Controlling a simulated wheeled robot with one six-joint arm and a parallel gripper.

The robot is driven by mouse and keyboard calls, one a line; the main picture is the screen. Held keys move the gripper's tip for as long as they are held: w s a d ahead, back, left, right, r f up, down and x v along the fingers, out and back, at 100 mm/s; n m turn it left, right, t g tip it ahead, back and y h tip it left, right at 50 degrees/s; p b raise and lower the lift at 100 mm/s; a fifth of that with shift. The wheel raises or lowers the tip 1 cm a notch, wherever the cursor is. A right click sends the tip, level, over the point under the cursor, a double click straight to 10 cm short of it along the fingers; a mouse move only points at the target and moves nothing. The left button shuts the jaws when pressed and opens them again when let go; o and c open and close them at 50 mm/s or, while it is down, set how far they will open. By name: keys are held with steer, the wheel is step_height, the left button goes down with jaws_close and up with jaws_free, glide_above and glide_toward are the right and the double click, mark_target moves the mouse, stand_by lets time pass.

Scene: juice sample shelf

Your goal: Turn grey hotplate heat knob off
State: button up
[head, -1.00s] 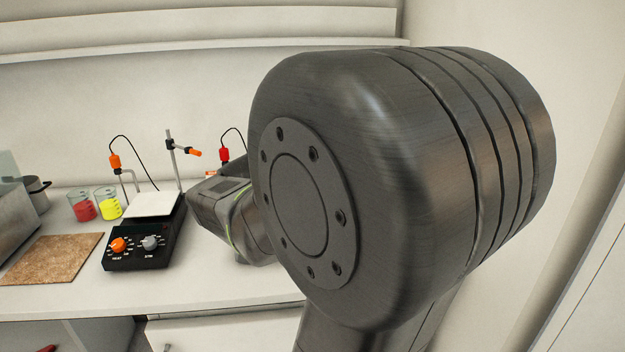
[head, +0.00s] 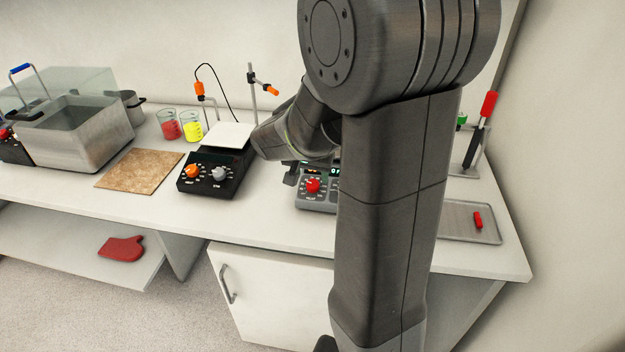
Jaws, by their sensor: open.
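The grey hotplate (head: 316,206) stands on the counter, partly hidden behind my arm. Its red heat knob (head: 313,186) shows on the front panel, beside a small lit display (head: 334,171). My gripper (head: 292,174) is just above and left of the red knob, over the hotplate's left side. Only a dark finger part of it shows; the rest is hidden behind my arm. It is open, and I see no contact with the knob. The knob's exact setting is too small to read.
A black hotplate (head: 208,187) with orange and grey knobs stands close on the left. Beakers of red (head: 169,130) and yellow liquid (head: 191,131), a brown mat (head: 140,171) and a metal bath (head: 85,135) are further left. A tray (head: 465,236) lies right of my arm.

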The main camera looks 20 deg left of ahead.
mark_target(313, 183)
steer(key=shift+x, duration=2.25)
steer(key=c, duration=1)
steer(key=shift+o, duration=0.2)
steer(key=shift+n, duration=0.3)
steer(key=n, duration=0.5)
steer(key=shift+r+n, duration=0.1)
steer(key=shift+n, duration=0.2)
steer(key=n+p, duration=0.1)
steer(key=n, duration=0.1)
steer(key=n+p, duration=0.1)
steer(key=n, duration=0.2)
steer(key=shift+n+g+y, duration=0.3)
steer(key=shift+y, duration=0.1)
